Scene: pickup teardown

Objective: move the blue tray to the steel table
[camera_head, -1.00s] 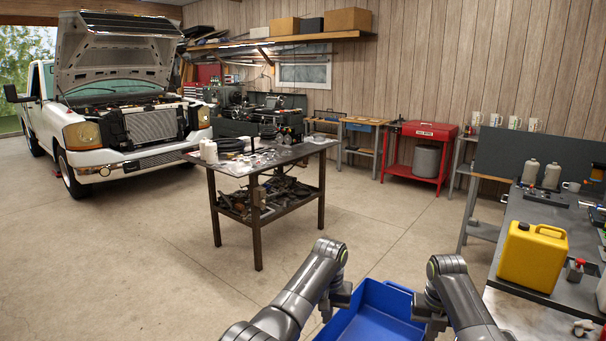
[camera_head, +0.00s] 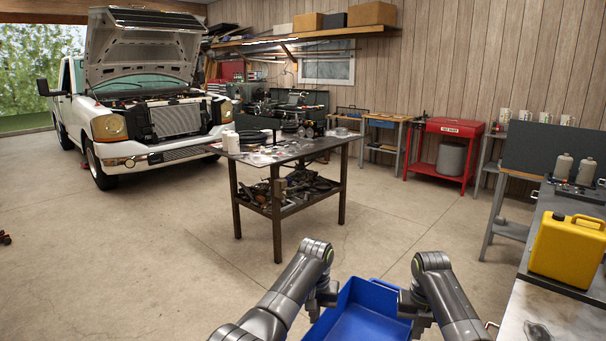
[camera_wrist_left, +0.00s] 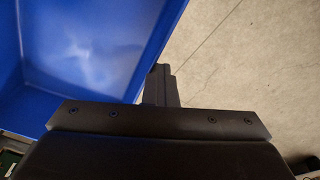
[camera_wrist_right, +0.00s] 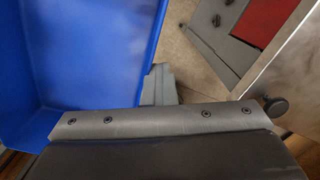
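The blue tray (camera_head: 362,318) is at the bottom of the head view, held level in front of me between my two arms; it looks empty. My left gripper (camera_head: 324,298) is at its left side wall and my right gripper (camera_head: 410,308) at its right side wall. Both appear shut on the walls. The tray also shows in the left wrist view (camera_wrist_left: 85,45) and the right wrist view (camera_wrist_right: 90,55), each with one finger beside the wall; the other finger is hidden.
A dark metal table (camera_head: 290,152) with parts on top stands ahead. A workbench (camera_head: 570,205) with a yellow jug (camera_head: 568,250) is at right. A white pickup (camera_head: 140,110) with raised hood is at far left.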

